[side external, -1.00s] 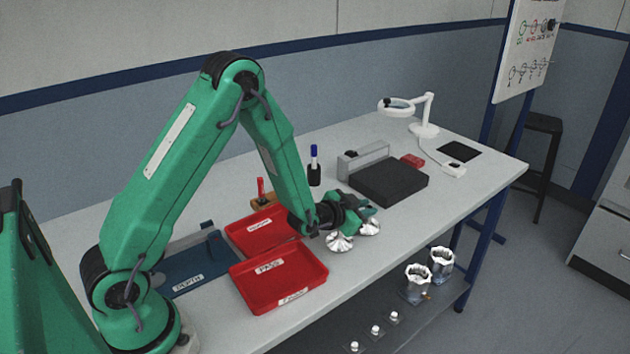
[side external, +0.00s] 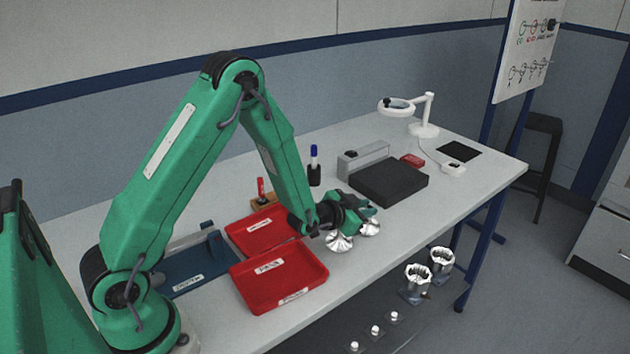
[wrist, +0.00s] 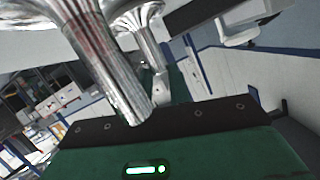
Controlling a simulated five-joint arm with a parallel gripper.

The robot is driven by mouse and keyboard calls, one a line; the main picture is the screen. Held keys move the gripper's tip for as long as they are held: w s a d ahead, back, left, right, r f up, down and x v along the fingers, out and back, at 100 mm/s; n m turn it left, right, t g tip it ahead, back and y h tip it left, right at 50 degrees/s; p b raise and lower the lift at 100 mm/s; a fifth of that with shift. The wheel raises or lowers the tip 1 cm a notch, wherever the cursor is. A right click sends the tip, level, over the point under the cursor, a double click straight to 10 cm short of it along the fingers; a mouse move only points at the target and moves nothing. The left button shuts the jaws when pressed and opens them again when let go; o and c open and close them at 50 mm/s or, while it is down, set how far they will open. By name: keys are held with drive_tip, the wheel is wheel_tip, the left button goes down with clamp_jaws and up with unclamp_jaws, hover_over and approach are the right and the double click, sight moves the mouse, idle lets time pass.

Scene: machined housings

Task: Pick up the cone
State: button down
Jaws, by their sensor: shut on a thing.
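Two shiny silver flared metal parts, cone-like in shape, are at my gripper (side external: 362,214) in the side view. The nearer part (side external: 340,241) is just below the gripper, and the other part (side external: 369,228) is just right of it. The wrist view shows a large ribbed, flared part (wrist: 108,60) close to the camera and a second one (wrist: 145,32) behind it, beside a metal finger. My gripper is shut on one of these parts. The fingertips are mostly hidden, so I cannot tell which part is held, or whether it is clear of the table.
Two red trays, a rear one (side external: 287,223) and a front one (side external: 318,271), lie left of the gripper. A dark block (side external: 390,182) is close behind it. The table's front edge is near.

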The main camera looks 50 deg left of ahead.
idle(0.3)
wheel_tip(320, 180, up, 10)
idle(0.8)
idle(0.6)
drive_tip(key=s+d+r, duration=0.2)
drive_tip(key=s+r, duration=0.7)
drive_tip(key=s, duration=0.1)
drive_tip(key=shift+s+r+h, duration=0.2)
drive_tip(key=shift+r+h, duration=0.05)
drive_tip(key=shift+h, duration=0.05)
drive_tip(key=shift+w, duration=0.1)
